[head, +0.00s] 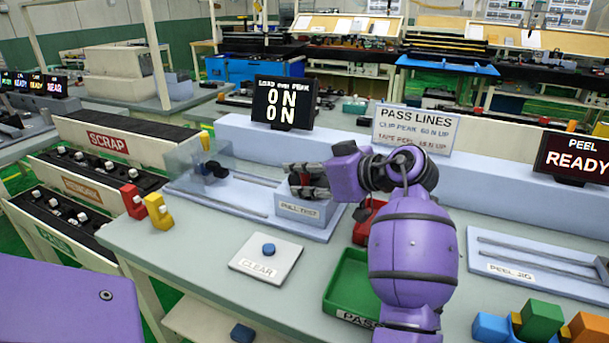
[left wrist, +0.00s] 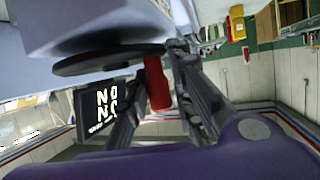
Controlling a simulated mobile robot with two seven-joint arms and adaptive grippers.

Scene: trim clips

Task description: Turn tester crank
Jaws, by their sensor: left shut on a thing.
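The pull tester (head: 225,208) is a pale blue-grey fixture on the bench, with rails, a clear guard at its left end and a block labelled PULL TEST (head: 299,210). My left gripper (head: 300,180) is at that block and hides the crank in the head view. In the left wrist view the crank shows as a dark disc (left wrist: 95,62) with a red handle (left wrist: 158,85). The left gripper (left wrist: 158,95) is shut on the red handle, its fingers on both sides. The tester display (head: 284,103) reads 0 N and 0 N. My right gripper is not in view.
A white CLEAR plate with a blue button (head: 268,249) lies in front of the tester. A green PASS tray (head: 345,285) is beside my arm. Red and yellow clips (head: 158,210) stand at the left edge. The peel rig (head: 530,265) is at right.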

